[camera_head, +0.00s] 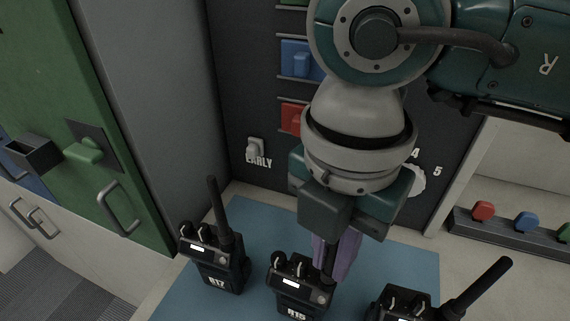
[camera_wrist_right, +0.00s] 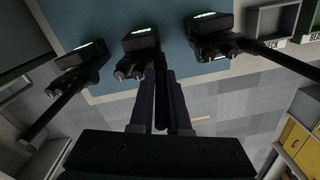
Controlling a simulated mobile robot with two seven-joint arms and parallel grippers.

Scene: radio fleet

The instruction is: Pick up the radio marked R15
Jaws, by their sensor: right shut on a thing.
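The radio marked R15 (camera_head: 292,292) is black with a lit display and stands upright on the blue mat (camera_head: 265,222), between two other radios. My right gripper (camera_head: 330,258) comes down from above with its purple fingers shut around the black antenna of R15. In the right wrist view, the fingers (camera_wrist_right: 161,105) close on the antenna of the middle radio (camera_wrist_right: 145,42), whose display glows green. Part of the antenna is hidden by the fingers. I cannot tell whether the radio's base touches the mat. My left gripper is not in view.
Radio R17 (camera_head: 212,270) stands close on the left. Another radio (camera_head: 395,305) with a slanted antenna is close on the right, its label cut off. A dark panel (camera_head: 262,110) rises behind the mat, and a green door (camera_head: 90,110) is at left.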

